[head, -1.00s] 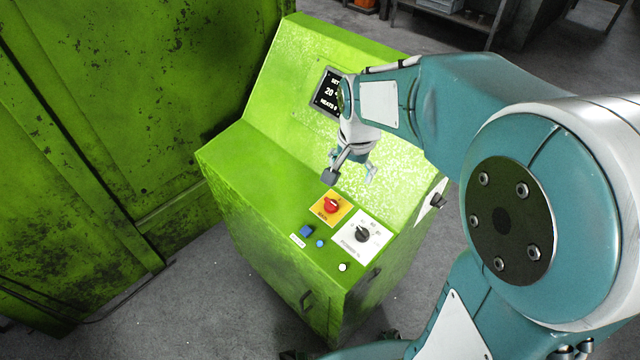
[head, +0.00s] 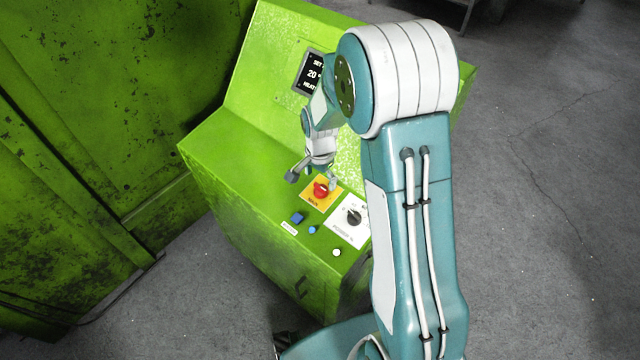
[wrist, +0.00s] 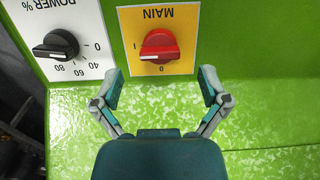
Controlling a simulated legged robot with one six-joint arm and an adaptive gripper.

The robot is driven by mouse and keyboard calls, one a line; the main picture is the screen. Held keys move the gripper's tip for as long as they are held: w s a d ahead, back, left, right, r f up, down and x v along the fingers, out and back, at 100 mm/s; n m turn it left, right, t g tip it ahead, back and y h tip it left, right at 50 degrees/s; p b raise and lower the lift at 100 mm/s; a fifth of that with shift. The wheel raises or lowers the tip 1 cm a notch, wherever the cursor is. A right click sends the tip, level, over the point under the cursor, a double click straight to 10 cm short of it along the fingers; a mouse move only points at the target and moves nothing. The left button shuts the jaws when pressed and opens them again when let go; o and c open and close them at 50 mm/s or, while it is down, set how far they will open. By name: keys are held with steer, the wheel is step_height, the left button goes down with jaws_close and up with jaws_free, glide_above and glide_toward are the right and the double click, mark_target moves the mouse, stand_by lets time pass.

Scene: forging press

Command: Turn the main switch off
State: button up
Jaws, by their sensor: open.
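The main switch is a red rotary knob (head: 320,190) on a yellow plate marked MAIN, on the green console's sloping top. In the wrist view the red knob (wrist: 160,46) sits between and beyond my fingertips. Its bar lies crosswise, with the white mark at the left end, towards the "I"; the "0" is printed at the plate's lower edge in that view. My gripper (head: 312,180) is open and empty just above the switch. In the wrist view my gripper (wrist: 161,87) has its two fingers spread wide, apart from the knob.
A black POWER % knob (head: 353,216) on a white plate is close beside the switch. A blue square button (head: 297,218), a round blue button (head: 312,230) and a white one (head: 337,252) lie nearby. The display (head: 312,73) is partly hidden by my arm. A green cabinet (head: 90,130) stands left.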

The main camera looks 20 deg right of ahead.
mark_target(320, 187)
steer(key=shift+f, duration=1.45)
steer(key=c, duration=1.2)
steer(key=shift+o, duration=0.2)
steer(key=n, duration=0.4)
steer(key=shift+n+g+h, duration=0.3)
steer(key=shift+n, duration=0.1)
steer(key=n, duration=0.4)
steer(key=shift+a+n+h, duration=0.1)
steer(key=shift+n+h, duration=0.2)
steer(key=n, duration=0.4)
steer(key=shift+h, duration=0.3)
steer(key=shift+n+h, duration=0.4)
steer(key=shift+n, duration=1.7)
